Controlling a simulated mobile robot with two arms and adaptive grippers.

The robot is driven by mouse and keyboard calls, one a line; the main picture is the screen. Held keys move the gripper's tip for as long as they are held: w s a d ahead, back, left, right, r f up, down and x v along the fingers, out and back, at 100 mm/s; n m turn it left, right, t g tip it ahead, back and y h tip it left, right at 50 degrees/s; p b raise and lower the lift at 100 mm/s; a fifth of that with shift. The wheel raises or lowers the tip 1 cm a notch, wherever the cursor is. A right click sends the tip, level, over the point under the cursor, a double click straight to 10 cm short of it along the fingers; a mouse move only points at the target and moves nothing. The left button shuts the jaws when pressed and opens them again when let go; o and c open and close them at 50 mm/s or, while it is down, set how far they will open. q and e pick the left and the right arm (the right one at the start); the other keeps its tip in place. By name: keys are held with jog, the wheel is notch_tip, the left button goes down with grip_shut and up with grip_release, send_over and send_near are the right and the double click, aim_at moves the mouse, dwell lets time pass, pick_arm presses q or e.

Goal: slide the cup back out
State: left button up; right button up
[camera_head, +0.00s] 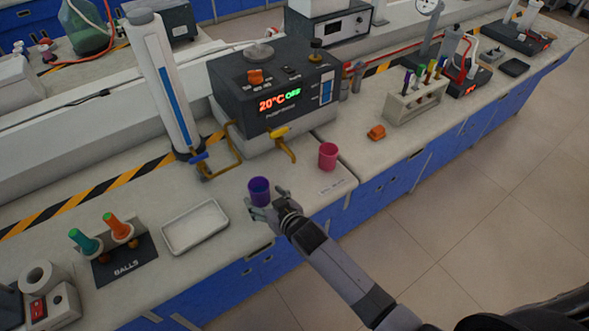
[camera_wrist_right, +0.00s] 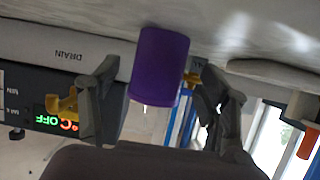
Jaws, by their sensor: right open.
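A purple cup (camera_head: 259,191) stands upright on the bench in front of the water bath (camera_head: 272,90). My right gripper (camera_head: 266,202) is at the cup from the front right, its fingers apart. In the right wrist view, which is upside down, the purple cup (camera_wrist_right: 158,65) sits between the two spread fingers (camera_wrist_right: 158,80), with a visible gap on each side. A pink cup (camera_head: 328,156) stands to the right, near the bath's corner. The yellow drain tap (camera_head: 283,144) is behind the purple cup. My left gripper is not in view.
A white tray (camera_head: 195,227) lies left of the purple cup. A tall white column (camera_head: 165,85) stands behind. A rack of tubes (camera_head: 416,100) and an orange item (camera_head: 376,132) are to the right. The bench's front edge is close to the gripper.

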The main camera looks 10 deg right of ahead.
jog(key=shift+p+v, duration=2)
jog(key=shift+v, duration=0.45)
jog(key=shift+s+r, duration=0.15)
jog(key=shift+s, duration=0.05)
